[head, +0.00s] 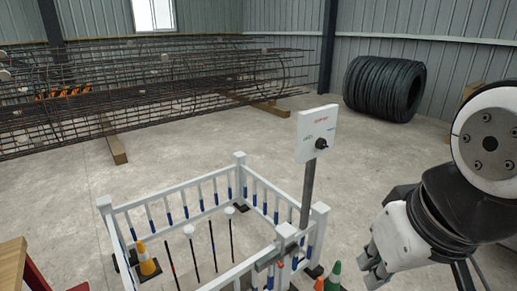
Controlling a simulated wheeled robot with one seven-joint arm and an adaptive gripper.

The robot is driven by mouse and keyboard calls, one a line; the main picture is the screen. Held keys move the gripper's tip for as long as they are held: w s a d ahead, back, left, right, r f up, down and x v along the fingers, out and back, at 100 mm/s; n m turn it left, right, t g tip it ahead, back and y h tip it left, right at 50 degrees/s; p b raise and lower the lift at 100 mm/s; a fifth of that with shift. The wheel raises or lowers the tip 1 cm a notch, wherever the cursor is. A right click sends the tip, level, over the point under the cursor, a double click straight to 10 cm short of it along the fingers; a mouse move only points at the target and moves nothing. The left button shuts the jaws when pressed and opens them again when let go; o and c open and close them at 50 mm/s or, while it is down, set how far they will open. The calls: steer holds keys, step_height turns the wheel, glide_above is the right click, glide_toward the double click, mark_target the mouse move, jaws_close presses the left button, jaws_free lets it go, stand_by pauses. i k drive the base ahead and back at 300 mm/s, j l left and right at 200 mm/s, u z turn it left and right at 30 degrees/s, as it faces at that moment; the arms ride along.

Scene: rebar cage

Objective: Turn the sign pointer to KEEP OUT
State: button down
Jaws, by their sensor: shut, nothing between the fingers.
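A white sign board (313,125) stands on a dark post (307,190) at the middle right of the head view. A black pointer knob (321,144) sits on the board's face. Red lettering is above the knob, green lettering to its left and small dark lettering to its right; the words are too small to read surely. I cannot tell which label the pointer faces. My gripper (373,266) is at the lower right, below and to the right of the sign, apart from it. Its fingers are shut and empty.
A white fence (183,194) with blue-marked bars encloses the sign post's near left. Inside are an orange cone (146,261) and thin capped rods. A green cone (333,276) stands near my gripper. Rebar cages (150,85) and a black coil (384,88) are behind.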

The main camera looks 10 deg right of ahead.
mark_target(321, 143)
steer(key=i+l+u, duration=0.35)
steer(key=i+l, duration=0.5)
